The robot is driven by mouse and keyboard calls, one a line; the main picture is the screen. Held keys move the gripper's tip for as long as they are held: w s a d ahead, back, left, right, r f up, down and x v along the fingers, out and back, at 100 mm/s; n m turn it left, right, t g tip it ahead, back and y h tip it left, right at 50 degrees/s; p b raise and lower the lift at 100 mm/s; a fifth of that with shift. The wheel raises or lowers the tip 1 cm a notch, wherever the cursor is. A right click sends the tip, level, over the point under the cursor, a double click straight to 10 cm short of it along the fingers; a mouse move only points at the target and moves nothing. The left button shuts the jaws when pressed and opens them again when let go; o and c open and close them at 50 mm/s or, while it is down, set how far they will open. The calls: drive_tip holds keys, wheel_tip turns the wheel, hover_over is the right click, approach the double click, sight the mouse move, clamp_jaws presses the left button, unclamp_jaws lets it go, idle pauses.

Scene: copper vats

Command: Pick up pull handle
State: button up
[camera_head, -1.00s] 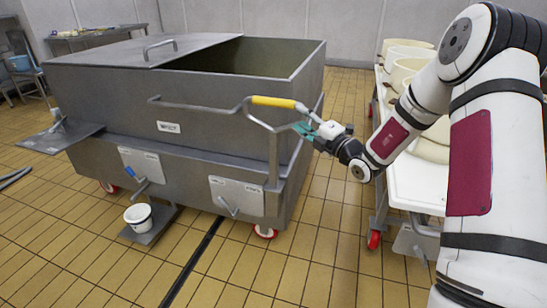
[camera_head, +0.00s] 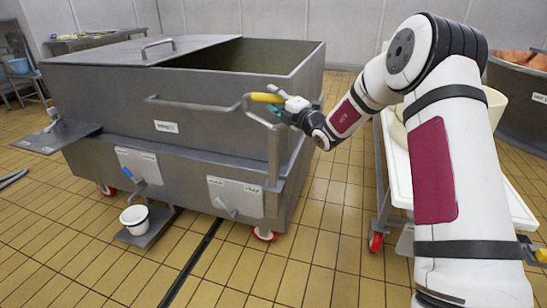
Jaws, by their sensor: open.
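The pull handle is a grey bent bar with a yellow grip (camera_head: 264,97) at its top, at the right front corner of the grey metal vat (camera_head: 110,100). My gripper (camera_head: 277,100) is open at the right end of the yellow grip and covers that end. I cannot tell whether the fingers are around the grip or in front of it, or whether they touch it. The left part of the yellow grip is visible.
The vat stands on red-wheeled casters on a tiled floor. A white bucket (camera_head: 135,217) sits on a low plate at its front. A white-topped cart (camera_head: 399,176) with pale tubs (camera_head: 493,108) stands right, behind my arm. Floor is clear between vat and cart.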

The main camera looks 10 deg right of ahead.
drive_tip(key=shift+c, duration=0.4)
clamp_jaws()
drive_tip(key=shift+r, duration=0.25)
drive_tip(key=shift+w, duration=0.1)
wheel_tip(320, 180, up, 20)
drive_tip(key=p, duration=0.7)
